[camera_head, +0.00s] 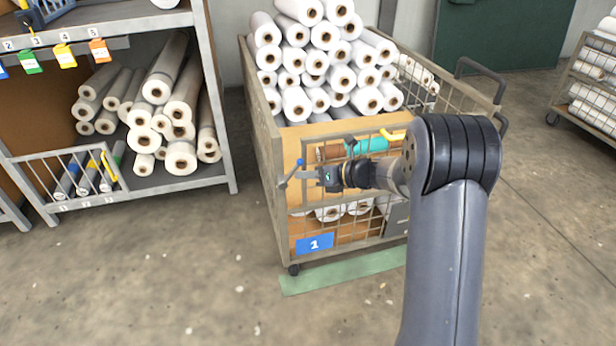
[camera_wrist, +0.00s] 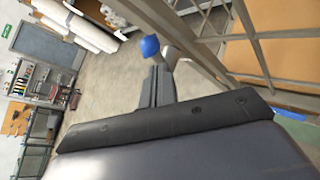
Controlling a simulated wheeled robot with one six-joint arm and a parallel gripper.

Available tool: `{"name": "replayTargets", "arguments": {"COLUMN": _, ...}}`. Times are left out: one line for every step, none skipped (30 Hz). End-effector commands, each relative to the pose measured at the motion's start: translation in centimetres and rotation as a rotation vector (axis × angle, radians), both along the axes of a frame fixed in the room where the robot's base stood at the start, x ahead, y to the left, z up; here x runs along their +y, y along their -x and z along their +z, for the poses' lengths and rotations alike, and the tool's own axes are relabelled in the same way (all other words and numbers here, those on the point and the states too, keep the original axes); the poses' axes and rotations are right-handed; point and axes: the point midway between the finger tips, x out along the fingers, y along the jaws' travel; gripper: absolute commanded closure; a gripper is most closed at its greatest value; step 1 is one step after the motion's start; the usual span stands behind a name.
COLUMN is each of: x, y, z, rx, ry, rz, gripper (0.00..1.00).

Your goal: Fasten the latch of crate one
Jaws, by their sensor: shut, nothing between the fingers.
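Crate one (camera_head: 315,243) is a wheeled mesh cart with a blue "1" plate, loaded with white rolls. Its latch shows as a small lever with a blue knob (camera_head: 299,162) at the front left. My gripper (camera_head: 305,175) is shut and empty, reaching left across the cart's front, with its fingertips close to the lever. In the wrist view the blue knob (camera_wrist: 150,46) lies just past the fingertips (camera_wrist: 159,70). I cannot tell whether they touch the lever. The arm hides part of the cart's front, and the latch's catch cannot be made out.
A grey shelf (camera_head: 217,95) with rolls and coloured tags stands left of the cart. A yellow handle (camera_head: 392,135) shows near my wrist. Another cart (camera_head: 590,85) stands at the far right. Floor (camera_head: 190,270) in front is clear, with a green strip (camera_head: 340,277) under the cart.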

Motion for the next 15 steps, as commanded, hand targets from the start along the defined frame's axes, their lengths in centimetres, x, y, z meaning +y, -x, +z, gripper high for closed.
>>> {"name": "replayTargets", "arguments": {"x": 0.0, "y": 0.0, "z": 0.02, "rx": 0.0, "ry": 0.0, "rz": 0.0, "gripper": 1.0}}
{"name": "replayTargets", "arguments": {"x": 0.0, "y": 0.02, "z": 0.04, "rx": 0.0, "ry": 0.002, "rz": 0.0, "gripper": 1.0}}
{"name": "replayTargets", "arguments": {"x": 0.01, "y": 0.02, "z": 0.1, "rx": -0.001, "ry": 0.003, "rz": 0.0, "gripper": 1.0}}
{"name": "replayTargets", "arguments": {"x": 0.04, "y": 0.03, "z": 0.16, "rx": -0.002, "ry": 0.007, "rz": 0.0, "gripper": 1.0}}
{"name": "replayTargets", "arguments": {"x": 0.06, "y": 0.04, "z": 0.24, "rx": -0.004, "ry": 0.01, "rz": 0.0, "gripper": 1.0}}
{"name": "replayTargets", "arguments": {"x": 0.11, "y": 0.06, "z": 0.37, "rx": -0.005, "ry": 0.018, "rz": 0.0, "gripper": 1.0}}
{"name": "replayTargets", "arguments": {"x": 0.15, "y": 0.06, "z": 0.48, "rx": -0.008, "ry": 0.026, "rz": 0.0, "gripper": 1.0}}
{"name": "replayTargets", "arguments": {"x": 0.21, "y": 0.08, "z": 0.58, "rx": -0.009, "ry": 0.034, "rz": 0.0, "gripper": 1.0}}
{"name": "replayTargets", "arguments": {"x": 0.26, "y": 0.1, "z": 0.6, "rx": -0.012, "ry": 0.043, "rz": 0.0, "gripper": 1.0}}
{"name": "replayTargets", "arguments": {"x": 0.28, "y": 0.11, "z": 0.57, "rx": -0.013, "ry": 0.048, "rz": 0.0, "gripper": 1.0}}
{"name": "replayTargets", "arguments": {"x": 0.29, "y": 0.1, "z": 0.52, "rx": -0.015, "ry": 0.052, "rz": 0.001, "gripper": 1.0}}
{"name": "replayTargets", "arguments": {"x": 0.3, "y": 0.11, "z": 0.52, "rx": -0.016, "ry": 0.057, "rz": 0.0, "gripper": 1.0}}
{"name": "replayTargets", "arguments": {"x": 0.33, "y": 0.11, "z": 0.55, "rx": -0.018, "ry": 0.062, "rz": 0.001, "gripper": 1.0}}
{"name": "replayTargets", "arguments": {"x": 0.34, "y": 0.12, "z": 0.57, "rx": -0.019, "ry": 0.066, "rz": 0.0, "gripper": 1.0}}
{"name": "replayTargets", "arguments": {"x": 0.37, "y": 0.13, "z": 0.62, "rx": -0.021, "ry": 0.071, "rz": 0.001, "gripper": 1.0}}
